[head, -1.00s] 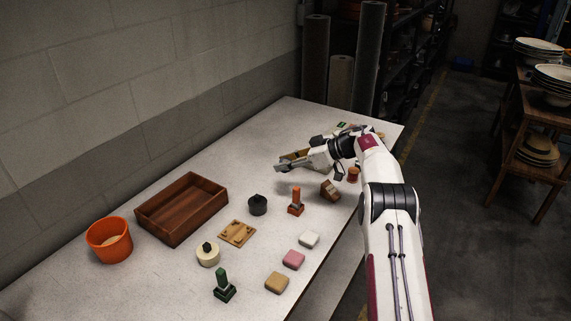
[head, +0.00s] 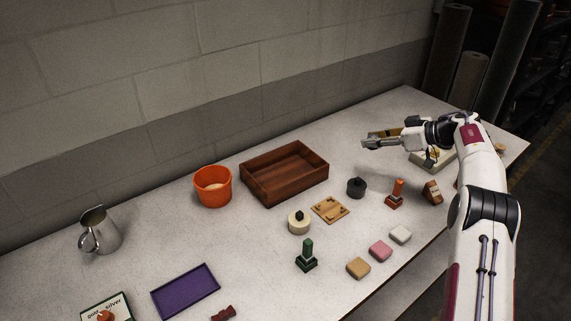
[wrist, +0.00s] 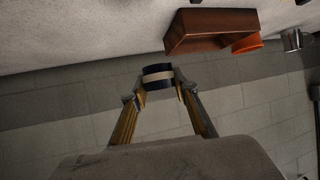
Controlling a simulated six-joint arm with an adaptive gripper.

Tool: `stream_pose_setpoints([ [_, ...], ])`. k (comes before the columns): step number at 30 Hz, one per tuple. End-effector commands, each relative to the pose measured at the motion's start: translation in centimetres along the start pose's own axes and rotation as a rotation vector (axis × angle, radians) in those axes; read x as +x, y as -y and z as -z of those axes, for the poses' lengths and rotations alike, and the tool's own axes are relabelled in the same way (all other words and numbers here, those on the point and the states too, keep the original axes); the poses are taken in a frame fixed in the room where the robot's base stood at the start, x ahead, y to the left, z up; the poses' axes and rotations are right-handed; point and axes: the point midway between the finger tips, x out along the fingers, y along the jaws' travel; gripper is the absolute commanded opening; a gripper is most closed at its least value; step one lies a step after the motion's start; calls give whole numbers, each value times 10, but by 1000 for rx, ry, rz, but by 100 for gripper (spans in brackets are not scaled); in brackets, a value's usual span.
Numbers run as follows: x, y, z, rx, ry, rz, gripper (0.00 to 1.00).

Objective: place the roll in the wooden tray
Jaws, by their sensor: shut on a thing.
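My gripper (head: 368,143) is raised above the far right part of the table. In the wrist view my gripper (wrist: 159,80) is shut on the roll (wrist: 157,76), a short dark blue cylinder with a pale band around its middle. The roll cannot be made out clearly in the head view. The wooden tray (head: 262,196), a reddish-brown open box, stands empty near the wall, left of my gripper. It also shows at the top of the wrist view (wrist: 208,44), apart from the roll.
An orange bucket (head: 213,190) stands left of the tray, and a metal jug (head: 104,232) farther left. A black lidded weight (head: 356,187), wooden board (head: 330,209), cream round piece (head: 299,223) and orange stamp (head: 396,194) stand right of and in front of the tray.

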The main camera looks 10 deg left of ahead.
Motion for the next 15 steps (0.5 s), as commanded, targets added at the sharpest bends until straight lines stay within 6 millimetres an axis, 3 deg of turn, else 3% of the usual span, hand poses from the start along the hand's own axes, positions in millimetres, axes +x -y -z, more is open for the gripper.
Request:
stream_pose_setpoints([
  [15,68,98,115,-48,-1,90,8],
])
